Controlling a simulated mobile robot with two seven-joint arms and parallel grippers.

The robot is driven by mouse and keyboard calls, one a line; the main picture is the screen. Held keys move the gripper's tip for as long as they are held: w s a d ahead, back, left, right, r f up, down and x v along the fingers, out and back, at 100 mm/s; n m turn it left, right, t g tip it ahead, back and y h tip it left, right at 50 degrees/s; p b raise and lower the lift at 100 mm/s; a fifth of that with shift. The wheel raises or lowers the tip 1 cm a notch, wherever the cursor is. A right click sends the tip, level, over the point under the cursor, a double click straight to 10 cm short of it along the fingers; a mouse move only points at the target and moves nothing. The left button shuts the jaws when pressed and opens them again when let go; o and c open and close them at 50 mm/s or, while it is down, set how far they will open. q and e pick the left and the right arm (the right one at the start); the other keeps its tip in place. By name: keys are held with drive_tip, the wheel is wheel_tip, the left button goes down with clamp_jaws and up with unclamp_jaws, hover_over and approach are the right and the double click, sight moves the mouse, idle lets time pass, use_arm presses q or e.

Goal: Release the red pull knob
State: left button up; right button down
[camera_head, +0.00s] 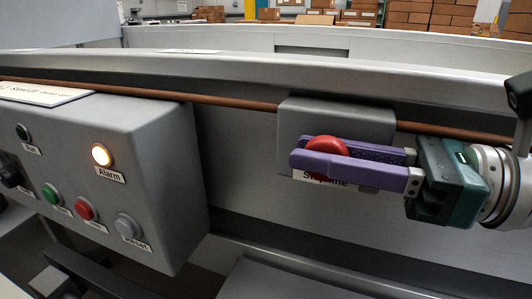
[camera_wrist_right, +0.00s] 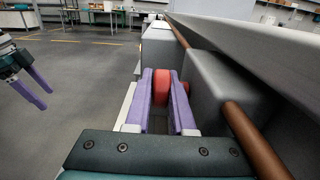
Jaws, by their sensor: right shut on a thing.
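The red pull knob (camera_head: 327,147) sits on a grey box (camera_head: 330,112) on the machine's side wall. My right gripper (camera_head: 312,155) comes in from the right with its purple fingers around the knob. It is shut on the knob, and the near finger hides the knob's lower part. In the right wrist view the knob (camera_wrist_right: 161,88) shows between the two fingertips (camera_wrist_right: 161,92). My left gripper (camera_wrist_right: 40,90) shows at the left edge of the right wrist view, away from the knob, with its purple fingers apart and nothing between them.
A grey control box (camera_head: 150,200) stands at the left with a lit Alarm lamp (camera_head: 102,155), a green button (camera_head: 51,194), a red button (camera_head: 85,209) and a grey Reset button (camera_head: 128,226). A brown cord (camera_head: 230,101) runs along the wall past both boxes.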

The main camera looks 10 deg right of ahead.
drive_tip(key=shift+w+d+f, duration=0.1)
drive_tip(key=shift+w+d, duration=0.1)
drive_tip(key=c, duration=0.9)
unclamp_jaws()
use_arm(q)
drive_tip(key=shift+s+a+f, duration=0.1)
drive_tip(key=shift+a+f, duration=0.05)
drive_tip(key=shift+f, duration=0.05)
use_arm(e)
drive_tip(key=shift+o, duration=0.7)
